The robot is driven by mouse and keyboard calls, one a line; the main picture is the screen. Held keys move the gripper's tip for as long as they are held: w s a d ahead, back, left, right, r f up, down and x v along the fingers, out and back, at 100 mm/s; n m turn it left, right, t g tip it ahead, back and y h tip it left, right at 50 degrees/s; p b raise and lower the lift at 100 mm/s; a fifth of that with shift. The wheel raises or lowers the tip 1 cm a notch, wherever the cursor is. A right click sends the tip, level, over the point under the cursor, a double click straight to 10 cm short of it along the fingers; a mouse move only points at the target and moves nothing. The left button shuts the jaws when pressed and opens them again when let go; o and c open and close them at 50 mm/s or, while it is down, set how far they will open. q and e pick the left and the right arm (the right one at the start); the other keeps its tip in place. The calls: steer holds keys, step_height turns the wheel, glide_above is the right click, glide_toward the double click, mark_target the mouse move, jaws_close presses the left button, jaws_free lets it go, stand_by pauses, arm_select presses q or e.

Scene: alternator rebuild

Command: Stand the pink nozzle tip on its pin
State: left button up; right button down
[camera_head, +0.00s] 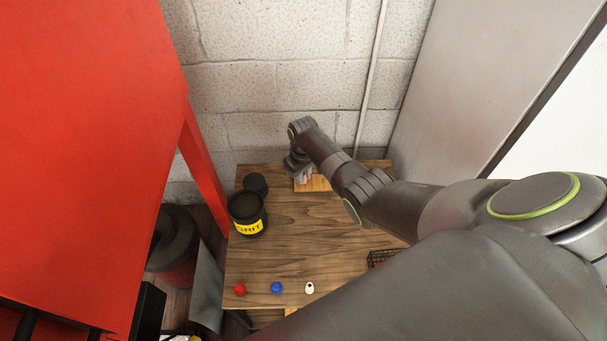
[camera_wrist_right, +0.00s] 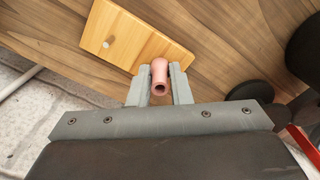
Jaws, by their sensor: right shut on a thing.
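The pink nozzle tip (camera_wrist_right: 159,76) is between the two grey fingers of my right gripper (camera_wrist_right: 160,85) in the right wrist view. The gripper is shut on it, and the nozzle's open end faces the camera. A light wooden board (camera_wrist_right: 140,38) lies just beyond the fingertips. A small pale pin (camera_wrist_right: 108,44) shows on it, to the left of the nozzle and apart from it. In the head view my right gripper (camera_head: 303,178) is over the board (camera_head: 320,184) at the table's back, with a bit of pink showing. My left gripper is not in view.
A black tub with a yellow label (camera_head: 247,213) stands at the table's left. A red ball (camera_head: 240,289), a blue ball (camera_head: 277,287) and a white piece (camera_head: 309,287) sit near the front edge. A dark wire basket (camera_head: 381,257) is at right. The middle table is clear.

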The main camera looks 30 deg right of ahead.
stand_by(0.4)
stand_by(0.3)
steer(key=c, duration=1.6)
jaws_free()
steer(key=shift+c, duration=0.2)
steer(key=shift+r, duration=0.1)
steer(key=shift+r+p, duration=1.5)
steer(key=shift+p, duration=0.4)
steer(key=shift+r, duration=0.1)
steer(key=shift+o, duration=0.4)
steer(key=o, duration=0.5)
